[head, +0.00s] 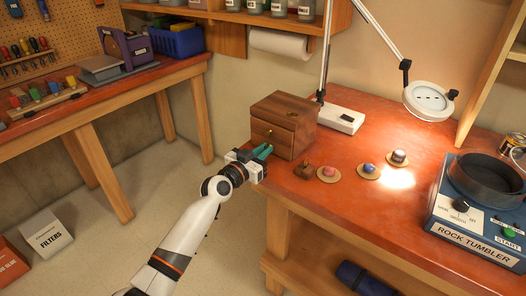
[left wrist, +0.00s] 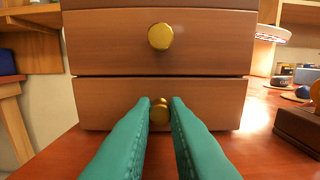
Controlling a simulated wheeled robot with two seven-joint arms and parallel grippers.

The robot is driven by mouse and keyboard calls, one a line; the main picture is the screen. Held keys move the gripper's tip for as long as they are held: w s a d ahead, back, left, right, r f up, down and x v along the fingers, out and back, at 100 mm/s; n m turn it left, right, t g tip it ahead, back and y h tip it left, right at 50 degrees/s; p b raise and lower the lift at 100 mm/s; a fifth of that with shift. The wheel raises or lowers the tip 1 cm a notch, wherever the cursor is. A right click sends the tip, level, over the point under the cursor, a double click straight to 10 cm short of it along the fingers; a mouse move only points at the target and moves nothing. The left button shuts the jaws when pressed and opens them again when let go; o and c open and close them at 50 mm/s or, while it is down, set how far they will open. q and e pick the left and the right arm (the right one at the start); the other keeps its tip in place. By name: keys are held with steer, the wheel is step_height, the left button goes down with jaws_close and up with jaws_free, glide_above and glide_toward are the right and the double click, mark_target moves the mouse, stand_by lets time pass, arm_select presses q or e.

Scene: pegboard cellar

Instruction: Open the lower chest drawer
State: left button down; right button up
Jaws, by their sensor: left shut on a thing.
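A small wooden chest (head: 297,118) with two drawers stands on the red-brown workbench. In the left wrist view the upper drawer (left wrist: 110,42) has a round brass knob (left wrist: 159,36). The lower drawer (left wrist: 105,95) has a brass knob (left wrist: 160,112) too, and its front looks flush with the chest. My left gripper (head: 265,151) is at the chest's front; its green fingers (left wrist: 160,101) are shut on the lower knob, one on each side, partly hiding it. My right gripper is not in view.
Right of the chest, a small wooden block (head: 303,170) and several round coasters with stones lie on the workbench (head: 345,205). A lamp base (head: 338,118) stands behind, and a rock tumbler (head: 475,220) at the far right. Open floor lies left of the chest.

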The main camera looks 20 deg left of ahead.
arm_select(q)
steer(key=shift+s, duration=0.1)
steer(key=p+v, duration=0.1)
steer(key=v, duration=0.8)
steer(key=shift+p, duration=0.35)
steer(key=shift+s, duration=0.1)
steer(key=c, duration=1.4)
jaws_free()
steer(key=shift+a, duration=0.1)
steer(key=shift+c, duration=0.2)
steer(key=b+v, duration=0.1)
steer(key=v, duration=1.1)
steer(key=shift+b, duration=0.4)
